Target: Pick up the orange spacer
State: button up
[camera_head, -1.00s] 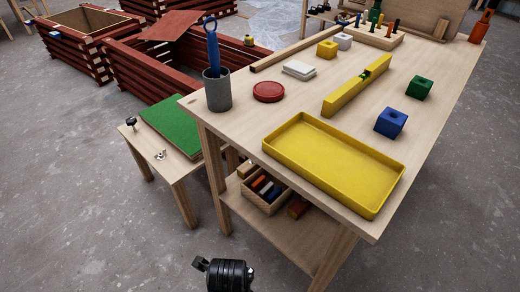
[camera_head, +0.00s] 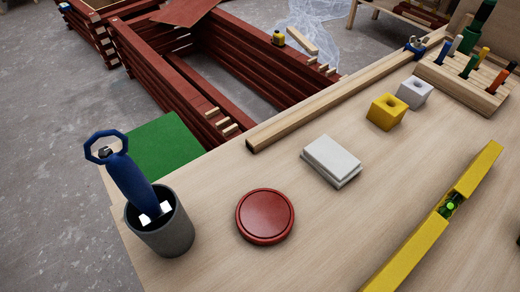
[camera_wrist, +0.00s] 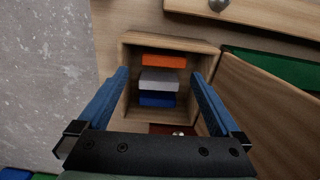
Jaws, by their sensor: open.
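The orange spacer (camera_wrist: 164,61) is a flat block at the far end of a small open wooden box (camera_wrist: 125,41) in the wrist view. A pale grey spacer (camera_wrist: 158,82) and a blue spacer (camera_wrist: 158,99) lie below it in the picture, in the same box. My gripper (camera_wrist: 160,74) is open. Its two blue fingers reach along the left and right sides of the box, with the spacers showing between them. I cannot tell how far the fingertips are above the orange spacer. The head view shows neither the box nor my gripper.
A wooden board (camera_wrist: 265,100) stands close on the right of the box, with another wooden piece (camera_wrist: 250,14) beyond it. Grey floor (camera_wrist: 40,80) is on the left. On the bench top are a grey cup (camera_head: 168,235), a red lid (camera_head: 265,216) and a yellow level (camera_head: 415,245).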

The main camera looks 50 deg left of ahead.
jog(key=shift+w+a+f, duration=0.2)
jog(key=shift+w, duration=0.1)
jog(key=shift+w+f+b, duration=0.1)
jog(key=shift+f+b, duration=0.25)
jog(key=shift+f, duration=0.05)
notch_tip(320, 180, down, 6)
jog(key=b, duration=0.3)
jog(key=shift+f, duration=0.1)
jog(key=c, duration=1.2)
